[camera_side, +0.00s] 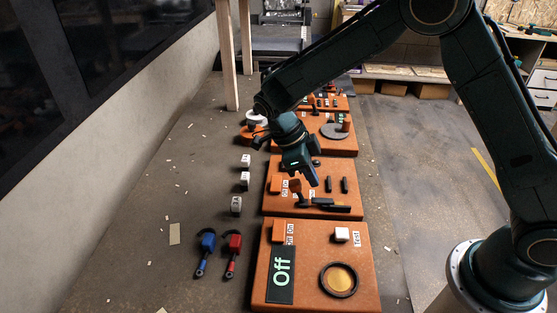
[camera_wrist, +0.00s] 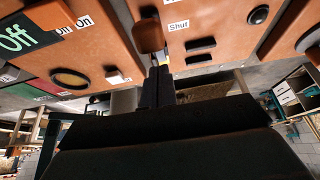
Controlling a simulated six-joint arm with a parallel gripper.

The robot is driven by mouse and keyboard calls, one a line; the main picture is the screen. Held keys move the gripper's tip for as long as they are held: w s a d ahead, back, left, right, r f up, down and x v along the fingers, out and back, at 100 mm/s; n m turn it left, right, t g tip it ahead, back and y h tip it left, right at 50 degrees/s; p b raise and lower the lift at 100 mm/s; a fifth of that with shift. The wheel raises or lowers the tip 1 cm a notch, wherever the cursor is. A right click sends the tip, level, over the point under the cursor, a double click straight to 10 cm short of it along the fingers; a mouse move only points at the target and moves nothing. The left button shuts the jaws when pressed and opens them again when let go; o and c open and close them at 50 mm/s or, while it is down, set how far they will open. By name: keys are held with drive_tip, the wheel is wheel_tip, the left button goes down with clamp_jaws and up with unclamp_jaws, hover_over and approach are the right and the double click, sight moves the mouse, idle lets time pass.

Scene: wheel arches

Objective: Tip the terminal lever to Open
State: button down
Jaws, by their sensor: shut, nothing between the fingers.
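The terminal lever shows in the wrist view as a brown, rounded paddle (camera_wrist: 149,37) on an orange panel, beside a white label reading "Shut" (camera_wrist: 178,26). In the side view a small brown piece (camera_side: 295,186) that looks like the same lever stands on the middle orange panel (camera_side: 275,207). My gripper (camera_side: 314,183) is shut and empty, pointing down over that panel. In the wrist view my gripper's fingertips (camera_wrist: 158,64) are close to the end of the paddle. I cannot tell whether they touch it. An "Open" label is not readable.
The front panel (camera_side: 310,295) carries an "Off" display (camera_side: 281,274), a white switch (camera_side: 341,234) and a round dial (camera_side: 339,279). Black bars (camera_side: 332,203) lie near the lever. Blue (camera_side: 207,243) and red (camera_side: 234,243) tools lie on the left, where the table is mostly clear.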

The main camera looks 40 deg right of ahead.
drive_tip(key=shift+s+d+f+t+y, duration=0.25)
drive_tip(key=shift+s+d+t+y, duration=0.65)
drive_tip(key=shift+t+y, duration=0.2)
drive_tip(key=shift+s+d+f+t+y, duration=0.5)
drive_tip(key=shift+s+d+t+y, duration=0.1)
drive_tip(key=shift+t+y, duration=0.2)
drive_tip(key=shift+s+d+f, duration=0.35)
drive_tip(key=shift+s+d, duration=0.2)
drive_tip(key=shift+s+d+f, duration=0.3)
drive_tip(key=shift+s+d, duration=0.25)
drive_tip(key=shift+s+d+r, duration=0.2)
drive_tip(key=shift+d+r, duration=0.05)
wheel_tip(320, 180, up, 9)
drive_tip(key=s+d+r+n+t, duration=0.1)
drive_tip(key=s+r+n, duration=0.5)
drive_tip(key=n, duration=0.7)
drive_tip(key=s+d+r+n+t, duration=0.1)
drive_tip(key=s+r+n+t, duration=0.3)
drive_tip(key=s+r+n, duration=0.3)
drive_tip(key=shift+s+d+n, duration=0.35)
drive_tip(key=shift+s+n, duration=0.95)
drive_tip(key=shift+n, duration=1.6)
drive_tip(key=shift+r, duration=0.1)
